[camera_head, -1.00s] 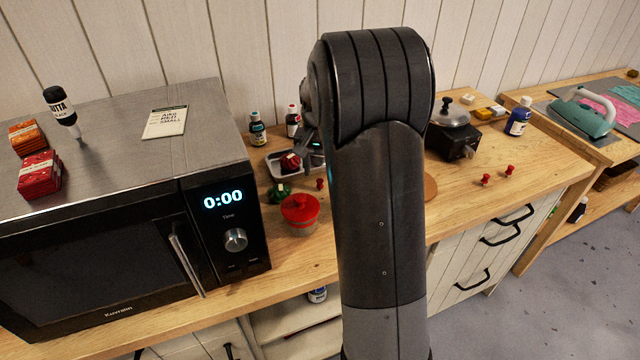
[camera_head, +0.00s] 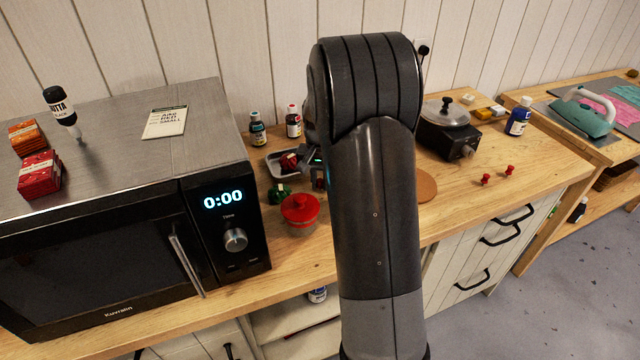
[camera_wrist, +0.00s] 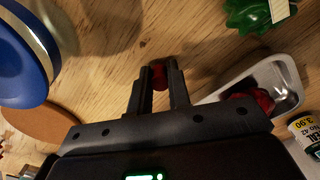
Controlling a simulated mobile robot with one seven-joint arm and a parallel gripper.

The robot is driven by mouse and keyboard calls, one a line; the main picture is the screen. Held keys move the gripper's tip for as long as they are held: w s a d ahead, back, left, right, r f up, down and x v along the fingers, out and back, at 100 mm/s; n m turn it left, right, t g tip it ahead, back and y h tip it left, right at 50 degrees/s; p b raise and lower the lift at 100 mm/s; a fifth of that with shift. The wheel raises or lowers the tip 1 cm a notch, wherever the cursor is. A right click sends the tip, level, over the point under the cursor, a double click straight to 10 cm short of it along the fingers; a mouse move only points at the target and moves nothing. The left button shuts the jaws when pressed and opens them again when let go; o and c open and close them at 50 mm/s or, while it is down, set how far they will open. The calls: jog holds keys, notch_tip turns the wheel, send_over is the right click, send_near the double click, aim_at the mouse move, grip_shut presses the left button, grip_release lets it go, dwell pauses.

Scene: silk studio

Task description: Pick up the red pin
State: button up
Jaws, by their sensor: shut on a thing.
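A red pin (camera_wrist: 160,76) stands between the fingertips of my gripper (camera_wrist: 160,72) in the wrist view. The jaws are shut on it, low over the wooden counter. The fingers hide part of the pin. In the head view my gripper (camera_head: 318,172) is mostly hidden behind my arm, beside the metal tray. Two other red pins (camera_head: 485,179) (camera_head: 510,170) stand apart on the counter to the right.
The metal tray (camera_wrist: 288,72) holds a dark red item (camera_wrist: 250,101). A green object (camera_wrist: 252,14) and a red-lidded pot (camera_head: 300,209) are close by. Bottles (camera_head: 293,122) stand behind. A microwave (camera_head: 120,205) is left; a black cooker (camera_head: 452,138) is right.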

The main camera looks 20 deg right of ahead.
grip_shut()
jog(key=shift+r, duration=0.5)
jog(key=r, duration=0.3)
jog(key=shift+s+d+r, duration=0.3)
jog(key=shift+d+r, duration=0.05)
jog(key=shift+d, duration=0.05)
jog(key=s+d+r, duration=0.6)
jog(key=s+d, duration=0.1)
jog(key=shift+s+d+r, duration=0.15)
jog(key=shift+s+d, duration=0.05)
jog(key=shift+d, duration=0.2)
jog(key=shift+w, duration=0.1)
